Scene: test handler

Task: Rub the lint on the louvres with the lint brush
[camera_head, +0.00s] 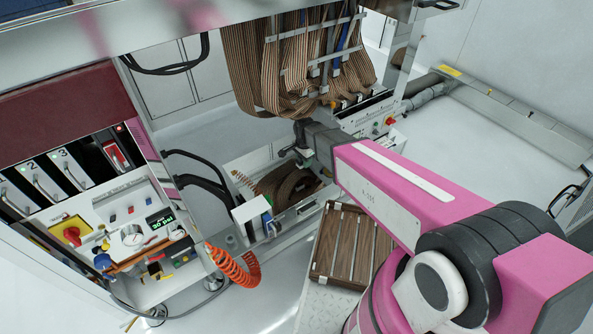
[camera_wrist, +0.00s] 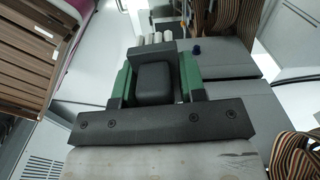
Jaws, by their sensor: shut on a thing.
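My gripper (camera_wrist: 156,62) shows in the wrist view with a green finger on each side. It is shut on a dark, rounded block (camera_wrist: 155,84), which I take to be the lint brush. Pale cylinders show just beyond the block; I cannot tell whether they belong to it. In the head view my gripper (camera_head: 303,146) hangs above the open equipment below the ribbon cables, and what it holds is hard to make out. A grey panel with fine vent slits (camera_wrist: 40,160) shows at the lower left of the wrist view; I cannot tell whether these are the louvres. I see no lint clearly.
Brown striped ribbon cables (camera_head: 250,70) hang close behind my gripper. A brown slatted wooden panel (camera_head: 340,240) lies below my arm. A control cabinet (camera_head: 130,235) with an orange coiled hose (camera_head: 232,270) stands at left. The pale floor at right is mostly clear.

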